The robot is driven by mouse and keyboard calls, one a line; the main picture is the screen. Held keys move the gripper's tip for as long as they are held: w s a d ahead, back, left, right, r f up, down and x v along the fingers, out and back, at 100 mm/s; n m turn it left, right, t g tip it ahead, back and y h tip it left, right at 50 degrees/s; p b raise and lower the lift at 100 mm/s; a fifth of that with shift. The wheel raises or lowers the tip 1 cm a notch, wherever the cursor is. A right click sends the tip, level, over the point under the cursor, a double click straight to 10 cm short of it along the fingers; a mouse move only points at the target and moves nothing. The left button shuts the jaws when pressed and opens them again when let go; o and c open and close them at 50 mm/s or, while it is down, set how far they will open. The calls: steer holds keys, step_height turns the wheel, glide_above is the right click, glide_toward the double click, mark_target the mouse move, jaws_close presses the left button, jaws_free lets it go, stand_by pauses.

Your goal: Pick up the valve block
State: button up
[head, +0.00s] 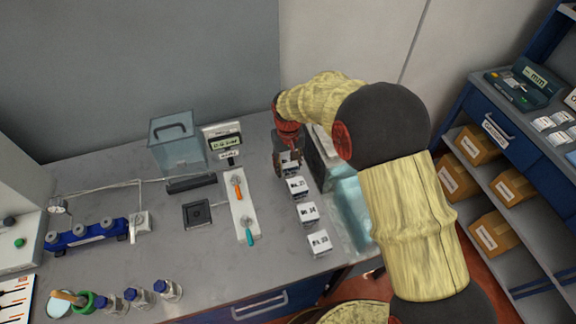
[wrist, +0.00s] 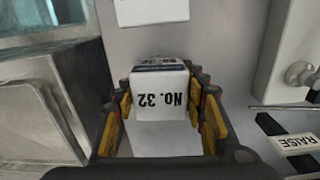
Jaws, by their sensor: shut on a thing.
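A white block marked "NO. 32", which I take as the valve block (wrist: 160,95), sits between the yellow-padded fingers of my gripper (wrist: 162,122) in the wrist view. The gripper is shut on it, with a finger on each side. In the head view my gripper (head: 287,160) is at the far end of a row of white labelled blocks, and the held block (head: 291,168) is partly hidden by the fingers. I cannot tell whether it touches the table.
More labelled white blocks (head: 309,213) stand in the row toward the front. A clear bin (head: 350,205) is close on the right. Left of the row lies a white strip (head: 242,218) with orange- and teal-handled tools. A clear box (head: 177,145) stands behind.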

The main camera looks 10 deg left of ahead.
jaws_close()
steer(key=shift+r, duration=0.2)
